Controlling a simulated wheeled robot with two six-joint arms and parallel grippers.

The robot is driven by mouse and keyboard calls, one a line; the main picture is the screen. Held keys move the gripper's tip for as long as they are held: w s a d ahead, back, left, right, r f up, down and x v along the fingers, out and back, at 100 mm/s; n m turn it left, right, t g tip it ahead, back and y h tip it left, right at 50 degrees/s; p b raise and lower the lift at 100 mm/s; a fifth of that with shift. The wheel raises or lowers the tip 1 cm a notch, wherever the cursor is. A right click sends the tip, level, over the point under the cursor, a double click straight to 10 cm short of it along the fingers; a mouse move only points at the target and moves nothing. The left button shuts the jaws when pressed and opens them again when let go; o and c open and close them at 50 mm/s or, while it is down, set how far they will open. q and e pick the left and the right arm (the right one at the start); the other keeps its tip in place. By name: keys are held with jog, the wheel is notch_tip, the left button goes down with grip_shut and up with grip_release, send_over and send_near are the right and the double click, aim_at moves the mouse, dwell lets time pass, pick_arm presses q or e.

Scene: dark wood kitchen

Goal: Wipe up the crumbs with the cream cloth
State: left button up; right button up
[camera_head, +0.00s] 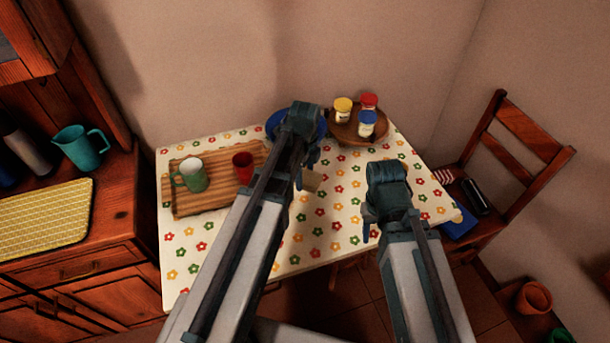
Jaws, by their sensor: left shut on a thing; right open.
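My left gripper (303,178) is over the back middle of the table, largely hidden behind its own arm. It is shut on a small cream piece, which looks like the cream cloth (312,182); only a part shows beside the fingers. I cannot tell whether the cloth touches the table. My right gripper (372,228) is open over the right part of the table and holds nothing that I can see. The table (330,235) has a cream cover with red, yellow and green flowers. I cannot make out any crumbs against this pattern; my arms hide part of the top.
A wooden tray (185,208) holds a green mug (195,176) and a red cup (243,167). A blue plate (277,122) lies partly behind my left arm. A round brown tray (345,134) bears several jars. A chair (515,140) stands right.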

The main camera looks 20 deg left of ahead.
pick_arm(q)
jog(key=b, duration=0.6)
send_over(294, 201)
jog(key=w+d, duration=0.2)
jog(key=d, duration=0.1)
jog(key=shift+f, duration=3.05)
jog(key=shift+f+b, duration=1.05)
jog(key=shift+b, duration=0.05)
jog(key=shift+a, duration=0.1)
jog(key=shift+s+a+r, duration=0.1)
jog(key=shift+s+a, duration=0.4)
jog(key=shift+a, duration=0.2)
jog(key=shift+s+a+r, duration=0.1)
jog(key=shift+s+a, duration=0.35)
jog(key=shift+a, duration=0.25)
jog(key=shift+a, duration=0.1)
jog(key=shift+s+a+f, duration=0.2)
jog(key=shift+s+a, duration=0.75)
jog(key=shift+a, duration=0.4)
